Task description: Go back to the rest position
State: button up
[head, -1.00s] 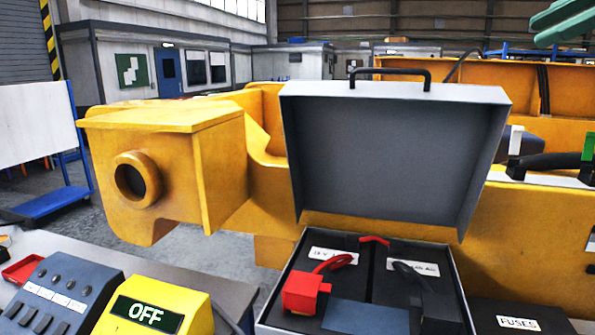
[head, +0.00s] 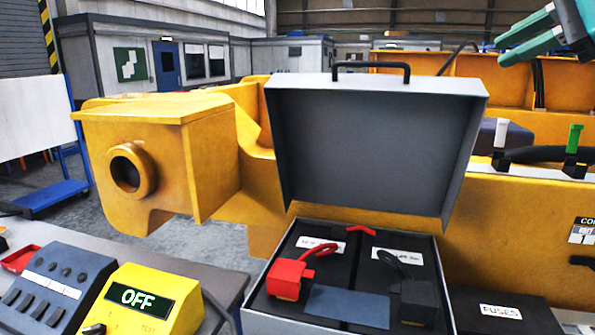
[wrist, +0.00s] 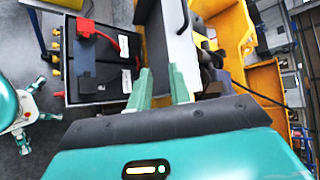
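My gripper (head: 503,53) is at the top right of the head view, its two green fingers pointing left. It is in the air, up and to the right of the open grey case. In the wrist view the fingers (wrist: 159,78) stand apart with nothing held between them. The case's raised lid (head: 375,145) shows in the head view and lies beyond the fingers in the wrist view. Inside the case are a red connector (head: 289,279) and a black connector (head: 418,301).
A yellow control box (head: 160,274) reading OFF and a dark switch panel (head: 50,285) stand on the bench at front left. A large yellow machine (head: 210,165) fills the space behind. A black FUSES box (head: 500,310) sits right of the case.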

jog(key=s+a+f+n+g+h, duration=0.1)
jog(key=a+f+n, duration=0.15)
jog(key=f, duration=0.35)
jog(key=a+f+n+h, duration=0.1)
jog(key=a+f, duration=0.3)
jog(key=f, duration=0.2)
jog(key=s+a+f+n+g+h, duration=0.1)
jog(key=a+f+n, duration=0.15)
jog(key=f, duration=0.45)
jog(key=s+a+f+n+h, duration=0.1)
jog(key=s+a+f+n, duration=0.1)
jog(key=f, duration=0.7)
jog(key=s+a+f+n+g+h, duration=0.1)
jog(key=s+a+f+n, duration=0.1)
jog(key=s+f+n, duration=0.3)
jog(key=s+a+f+n+g+h, duration=0.1)
jog(key=s+f, duration=0.5)
jog(key=f, duration=0.7)
jog(key=a+n+h, duration=0.1)
jog(key=n, duration=0.1)
jog(key=shift+a+f+n, duration=0.25)
jog(key=shift+a+n, duration=0.05)
jog(key=shift+n, duration=0.1)
